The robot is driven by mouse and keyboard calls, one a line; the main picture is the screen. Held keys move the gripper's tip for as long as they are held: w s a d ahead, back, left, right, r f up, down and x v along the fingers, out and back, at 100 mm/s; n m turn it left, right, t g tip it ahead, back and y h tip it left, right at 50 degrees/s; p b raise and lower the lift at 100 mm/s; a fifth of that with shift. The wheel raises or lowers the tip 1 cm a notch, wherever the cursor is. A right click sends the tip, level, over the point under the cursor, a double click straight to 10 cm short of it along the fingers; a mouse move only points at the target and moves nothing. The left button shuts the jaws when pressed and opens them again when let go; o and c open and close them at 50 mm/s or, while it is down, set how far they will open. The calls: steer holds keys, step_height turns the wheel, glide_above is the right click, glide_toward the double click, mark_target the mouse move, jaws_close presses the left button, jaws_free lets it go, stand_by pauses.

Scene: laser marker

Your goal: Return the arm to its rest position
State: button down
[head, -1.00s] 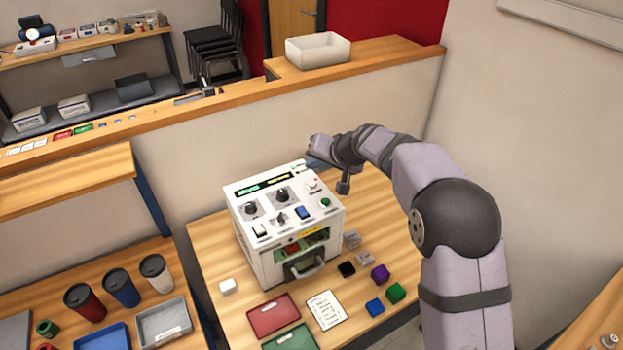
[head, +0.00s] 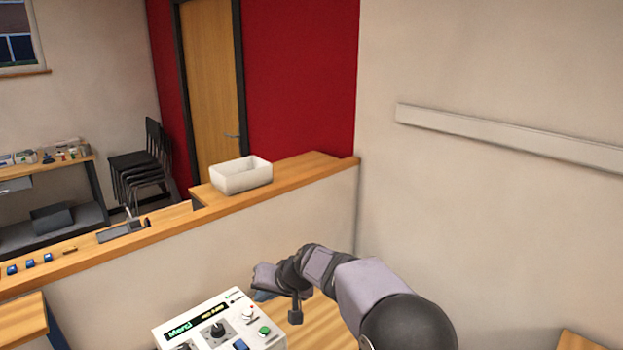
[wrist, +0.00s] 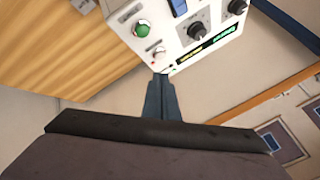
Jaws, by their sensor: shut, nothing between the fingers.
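My arm (head: 370,283) reaches in from the lower right in the head view, bent over with its wrist at the far end. My gripper (head: 263,295) is beside the back right corner of the white laser marker (head: 203,305). In the wrist view my gripper's dark fingers (wrist: 160,82) are together with nothing between them. Their tips appear close to the edge of the marker's panel (wrist: 180,50); I cannot tell whether they touch. The panel shows knobs, a green button and a lit display. The marker's lower part is out of the head view.
A low partition (head: 225,245) runs behind the marker, with a white bin (head: 241,175) on its wooden ledge. A plain wall (head: 480,220) stands to the right. Bare wooden tabletop (wrist: 50,50) shows beside the marker in the wrist view.

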steer(key=s+d+f+g+h, duration=0.2)
steer(key=s+d+f+h, duration=0.1)
steer(key=s+d, duration=1.1)
steer(key=s+d+f+m+g+h, duration=0.1)
steer(key=s+d+f+g+h, duration=0.2)
steer(key=s+d, duration=1.2)
steer(key=s+f, duration=0.2)
steer(key=s, duration=0.2)
steer(key=shift+s, duration=0.2)
